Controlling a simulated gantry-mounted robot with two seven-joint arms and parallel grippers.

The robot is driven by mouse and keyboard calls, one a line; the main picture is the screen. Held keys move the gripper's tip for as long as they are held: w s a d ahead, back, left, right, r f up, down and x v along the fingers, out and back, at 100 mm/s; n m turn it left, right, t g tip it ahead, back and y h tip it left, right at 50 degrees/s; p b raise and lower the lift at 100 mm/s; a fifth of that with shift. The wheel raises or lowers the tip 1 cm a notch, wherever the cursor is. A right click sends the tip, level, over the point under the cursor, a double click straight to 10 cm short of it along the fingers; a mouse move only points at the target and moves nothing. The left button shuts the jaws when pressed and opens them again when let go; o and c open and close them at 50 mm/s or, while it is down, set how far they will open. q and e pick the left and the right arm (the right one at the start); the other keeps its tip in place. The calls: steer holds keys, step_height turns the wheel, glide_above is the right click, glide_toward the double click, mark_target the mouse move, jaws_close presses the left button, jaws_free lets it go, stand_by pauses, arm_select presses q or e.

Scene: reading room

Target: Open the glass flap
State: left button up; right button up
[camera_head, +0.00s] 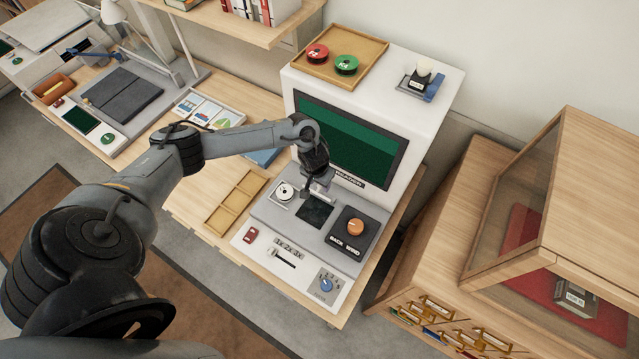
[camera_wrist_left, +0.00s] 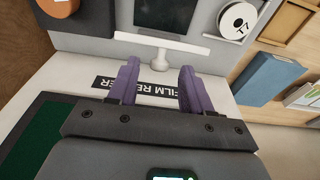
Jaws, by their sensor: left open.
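The film reader (camera_head: 375,75) is a white cabinet with a green screen and a grey deck in front. The glass flap (camera_head: 314,212) is a small dark square pane lying flat in the deck; it also shows at the top of the left wrist view (camera_wrist_left: 168,14). A white bar handle (camera_wrist_left: 150,39) with a short stem runs along its edge. My left gripper (camera_wrist_left: 160,88) is open, its two purple fingers pointing at the stem, with a gap between them and the handle. In the head view my left gripper (camera_head: 318,188) hangs over the flap's screen-side edge, partly hiding the handle. My right gripper is not in view.
A reel (camera_head: 285,190) sits left of the flap and an orange knob (camera_head: 356,227) right of it. A slider (camera_head: 281,258) and blue dial (camera_head: 326,286) are in front. An empty wooden tray (camera_head: 235,203) is on the left; a glazed wooden case (camera_head: 590,185) stands right.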

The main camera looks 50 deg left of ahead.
arm_select(q)
step_height(320, 180, up, 9)
steer(key=s, duration=0.1)
steer(key=shift+s+d+p, duration=0.15)
steer(key=shift+d+p, duration=0.1)
steer(key=shift+p, duration=0.15)
steer(key=shift+s+f, duration=0.1)
steer(key=shift+f, duration=0.1)
